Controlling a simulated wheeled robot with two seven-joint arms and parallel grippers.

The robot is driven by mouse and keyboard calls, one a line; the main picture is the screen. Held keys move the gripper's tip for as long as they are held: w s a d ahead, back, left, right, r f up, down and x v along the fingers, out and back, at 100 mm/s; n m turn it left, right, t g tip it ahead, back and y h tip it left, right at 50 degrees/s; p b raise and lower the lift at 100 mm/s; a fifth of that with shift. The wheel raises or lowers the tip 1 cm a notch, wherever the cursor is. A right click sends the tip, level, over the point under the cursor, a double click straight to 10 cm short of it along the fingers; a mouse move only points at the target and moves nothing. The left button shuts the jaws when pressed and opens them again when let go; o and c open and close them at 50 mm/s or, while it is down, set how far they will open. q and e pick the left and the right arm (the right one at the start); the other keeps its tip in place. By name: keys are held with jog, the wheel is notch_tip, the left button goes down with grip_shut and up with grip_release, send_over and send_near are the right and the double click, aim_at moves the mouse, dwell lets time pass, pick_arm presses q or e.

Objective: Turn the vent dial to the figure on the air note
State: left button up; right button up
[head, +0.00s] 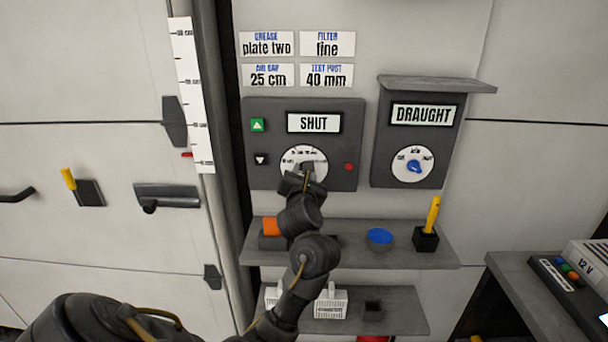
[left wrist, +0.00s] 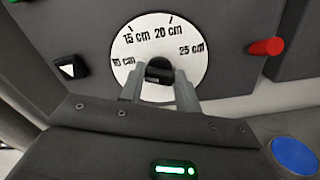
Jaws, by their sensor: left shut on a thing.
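The vent dial (head: 290,158) is a white round face on a dark grey panel (head: 262,178) under a "SHUT" display (head: 314,123). In the left wrist view the dial (left wrist: 140,42) carries figures including 15 cm, 20 cm and 25 cm; the leftmost figure is hard to read. My left gripper (head: 306,168) is shut on the dial's dark knob (left wrist: 159,67), its fingers at either side. I cannot tell which figure the knob points to. The air note (head: 268,75), a white card above the panel, reads "25 cm". My right gripper is not in view.
A green up button (head: 257,125), a down button (head: 260,160) and a red knob (head: 348,167) flank the dial. A "DRAUGHT" box (head: 424,172) with a blue-knobbed dial hangs to the right.

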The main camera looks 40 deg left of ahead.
pick_arm(q)
jog(key=shift+m, duration=0.4)
jog(key=shift+f+m+p, duration=0.2)
jog(key=shift+m+p, duration=4.05)
jog(key=shift+m, duration=2.25)
jog(key=shift+f+m+p, duration=0.15)
jog(key=shift+m+p, duration=4.1)
jog(key=shift+m, duration=2.25)
